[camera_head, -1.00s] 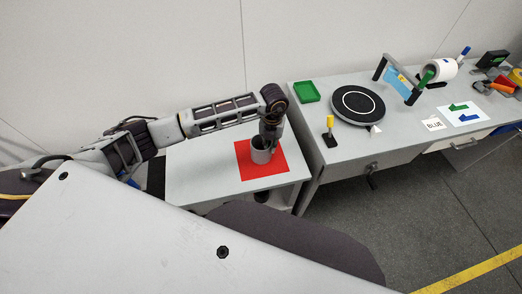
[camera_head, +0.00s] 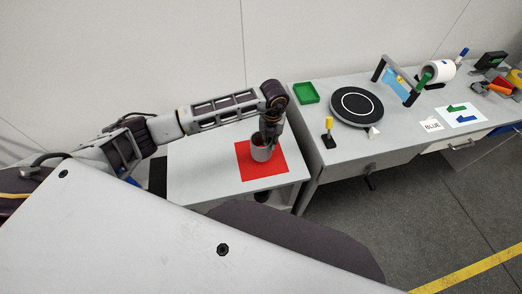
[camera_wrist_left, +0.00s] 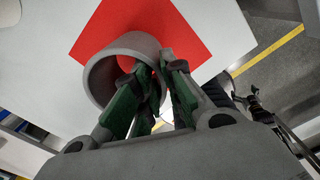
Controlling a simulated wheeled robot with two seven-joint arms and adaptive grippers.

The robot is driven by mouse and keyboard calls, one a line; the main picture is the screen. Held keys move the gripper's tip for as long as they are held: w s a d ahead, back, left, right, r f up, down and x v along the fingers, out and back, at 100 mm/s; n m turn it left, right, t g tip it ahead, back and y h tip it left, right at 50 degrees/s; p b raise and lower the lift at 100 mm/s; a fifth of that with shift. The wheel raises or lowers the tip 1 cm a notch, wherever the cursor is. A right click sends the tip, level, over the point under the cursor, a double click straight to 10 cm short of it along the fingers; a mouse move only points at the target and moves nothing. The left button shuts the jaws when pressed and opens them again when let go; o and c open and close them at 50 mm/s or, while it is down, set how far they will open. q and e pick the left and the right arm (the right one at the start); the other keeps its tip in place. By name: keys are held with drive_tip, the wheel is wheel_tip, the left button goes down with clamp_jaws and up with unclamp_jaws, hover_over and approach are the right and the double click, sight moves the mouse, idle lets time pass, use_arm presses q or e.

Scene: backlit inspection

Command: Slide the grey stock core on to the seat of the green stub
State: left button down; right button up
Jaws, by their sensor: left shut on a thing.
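The grey stock core (camera_head: 260,153) is a short hollow cylinder over a red square on the left table. My left gripper (camera_head: 268,140) points down at it from above and is shut on its wall. In the left wrist view the core (camera_wrist_left: 99,77) shows its open ring, with one green-padded finger inside and one outside the near wall. Whether its lower end touches the red square, I cannot tell. The green stub (camera_head: 425,78) stands on the right bench, in front of a white roll. Its seat is too small to make out.
The red square (camera_head: 249,167) lies on the grey table. The right bench holds a green tray (camera_head: 307,92), a black turntable (camera_head: 357,104), a yellow stub (camera_head: 329,122), a black-posted frame (camera_head: 395,72), the white roll (camera_head: 441,69) and a blue stub (camera_head: 464,51). A gap separates table and bench.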

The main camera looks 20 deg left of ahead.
use_arm(q)
wheel_tip(320, 180, up, 3)
drive_tip(key=shift+r+p, duration=0.2)
drive_tip(key=shift+p, duration=0.75)
use_arm(e)
drive_tip(key=shift+w+r, duration=0.25)
drive_tip(key=shift+r, duration=0.3)
drive_tip(key=shift+w+r, duration=0.2)
drive_tip(key=shift+r, duration=0.35)
drive_tip(key=shift+s, duration=0.1)
use_arm(q)
drive_tip(key=c, duration=2)
unclamp_jaws()
drive_tip(key=shift+c, duration=0.2)
clamp_jaws()
use_arm(e)
drive_tip(key=shift+s+f, duration=0.1)
drive_tip(key=shift+s, duration=0.75)
drive_tip(key=shift+w, duration=0.1)
